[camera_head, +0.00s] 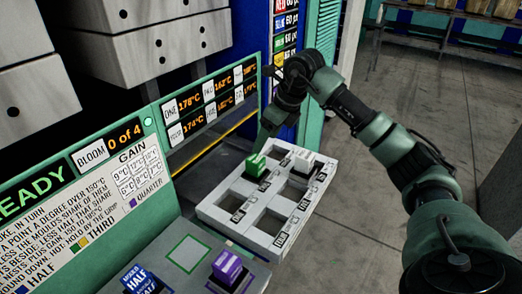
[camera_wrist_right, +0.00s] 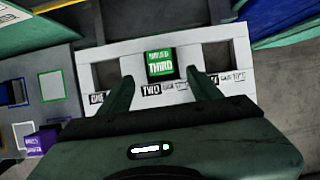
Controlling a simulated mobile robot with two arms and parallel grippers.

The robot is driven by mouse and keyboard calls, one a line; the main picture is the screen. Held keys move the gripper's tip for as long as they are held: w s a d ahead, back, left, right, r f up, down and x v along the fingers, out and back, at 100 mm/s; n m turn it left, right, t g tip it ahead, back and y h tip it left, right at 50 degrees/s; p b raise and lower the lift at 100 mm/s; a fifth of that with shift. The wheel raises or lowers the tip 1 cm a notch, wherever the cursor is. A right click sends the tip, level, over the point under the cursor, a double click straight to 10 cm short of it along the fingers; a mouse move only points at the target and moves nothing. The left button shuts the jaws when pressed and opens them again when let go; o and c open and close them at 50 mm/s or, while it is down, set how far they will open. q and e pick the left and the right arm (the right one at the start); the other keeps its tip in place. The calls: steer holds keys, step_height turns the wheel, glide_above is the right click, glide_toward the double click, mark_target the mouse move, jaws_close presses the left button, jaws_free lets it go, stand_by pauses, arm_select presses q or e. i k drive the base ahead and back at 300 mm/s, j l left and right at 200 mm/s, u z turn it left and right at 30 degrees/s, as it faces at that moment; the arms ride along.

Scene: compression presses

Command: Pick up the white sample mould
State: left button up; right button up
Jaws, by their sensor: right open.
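The white sample mould (camera_head: 303,161) sits in the far right compartment of the pale tray (camera_head: 217,213) in the head view. I cannot make it out in the right wrist view, where my gripper body covers the lower part of the tray. A green mould marked THIRD (camera_head: 256,165) sits in a compartment on the tray's left side; it also shows in the wrist view (camera_wrist_right: 160,62). My right gripper (camera_wrist_right: 161,89) is open and empty above the tray, its fingers apart below the green mould in the picture. My left gripper is not in view.
A purple mould (camera_head: 228,268) and a blue HALF mould (camera_head: 141,279) stand on the grey bench at the front. Other tray compartments are empty. The press panel (camera_head: 210,108) rises close behind the tray. Open floor (camera_head: 350,240) lies to the right.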

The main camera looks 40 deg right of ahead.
mark_target(304, 170)
steer(key=z, duration=1.4)
